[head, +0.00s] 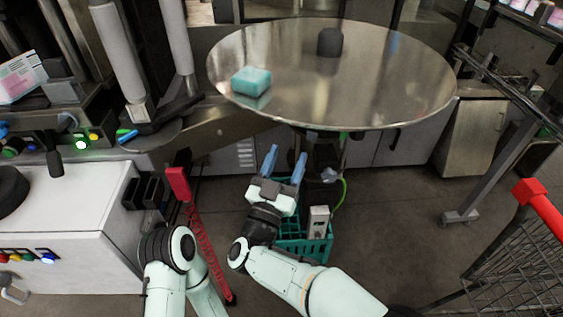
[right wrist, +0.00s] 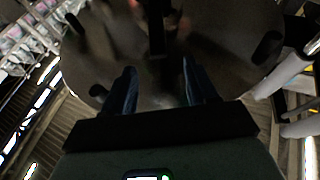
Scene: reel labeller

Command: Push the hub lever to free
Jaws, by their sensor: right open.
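A large round metal disc (head: 400,85) lies level in the head view, with a short black post (head: 330,42) standing near its far side. I cannot pick out a hub lever for certain. My right gripper (head: 285,160) is open and empty, its two blue fingers pointing up just below the disc's near edge. In the right wrist view its fingers (right wrist: 160,90) are apart, with a dark round surface (right wrist: 225,35) and a dark upright bar (right wrist: 155,30) beyond them. My left arm shows at the bottom, but its gripper is out of view.
A teal block (head: 251,81) sits on the disc's left part. A green crate (head: 318,250) stands on the floor behind my right arm. A white cabinet (head: 80,220) is at left, a red-handled wire cart (head: 520,265) at right. Floor between crate and cart is clear.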

